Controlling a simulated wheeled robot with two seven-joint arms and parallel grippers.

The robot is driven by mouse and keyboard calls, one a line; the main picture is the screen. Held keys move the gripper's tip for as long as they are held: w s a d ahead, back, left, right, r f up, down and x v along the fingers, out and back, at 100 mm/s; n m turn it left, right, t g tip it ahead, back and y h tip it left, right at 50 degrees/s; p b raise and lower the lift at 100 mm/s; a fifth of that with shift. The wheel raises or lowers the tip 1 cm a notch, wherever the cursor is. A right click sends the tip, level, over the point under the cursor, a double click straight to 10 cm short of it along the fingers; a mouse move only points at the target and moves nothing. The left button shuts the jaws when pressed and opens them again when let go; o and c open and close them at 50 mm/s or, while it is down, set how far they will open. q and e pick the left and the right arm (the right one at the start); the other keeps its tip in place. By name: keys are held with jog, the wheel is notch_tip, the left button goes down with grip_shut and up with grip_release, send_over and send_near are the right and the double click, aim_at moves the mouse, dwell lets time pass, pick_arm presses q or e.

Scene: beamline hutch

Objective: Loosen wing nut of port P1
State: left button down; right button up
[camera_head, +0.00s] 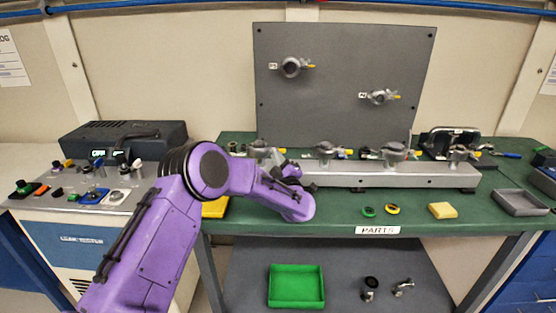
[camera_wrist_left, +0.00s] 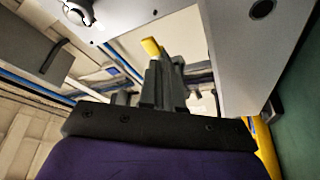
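A grey rail (camera_head: 400,176) on the green bench carries a row of metal clamped ports. Yellow wing nuts show at the right side of several. The leftmost port (camera_head: 260,150) is partly behind my left arm; I cannot read which label is P1. My right gripper is not in view.
A grey upright panel (camera_head: 345,85) behind the rail bears two more clamped ports. Green and yellow rings (camera_head: 380,210), a yellow block (camera_head: 442,210) and a grey tray (camera_head: 520,202) lie on the bench. A green tray (camera_head: 296,286) sits on the lower shelf. A leak tester (camera_head: 85,240) stands left.

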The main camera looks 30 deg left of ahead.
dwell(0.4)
pick_arm(q)
jog(key=n+h+b, duration=0.2)
jog(key=n+b, duration=0.4)
jog(key=r+n+g+h+b, duration=0.1)
jog(key=n+h+b, duration=0.2)
jog(key=n+b, duration=0.3)
jog(key=a+r+n+g+h+b, duration=0.1)
jog(key=n+h+b, duration=0.2)
jog(key=n+b, duration=0.3)
jog(key=shift+s+r+n, duration=0.15)
jog(key=shift+s+n, duration=0.2)
jog(key=shift+n, duration=0.75)
jog(key=c, duration=1.3)
grip_release()
jog(key=shift+d, duration=0.1)
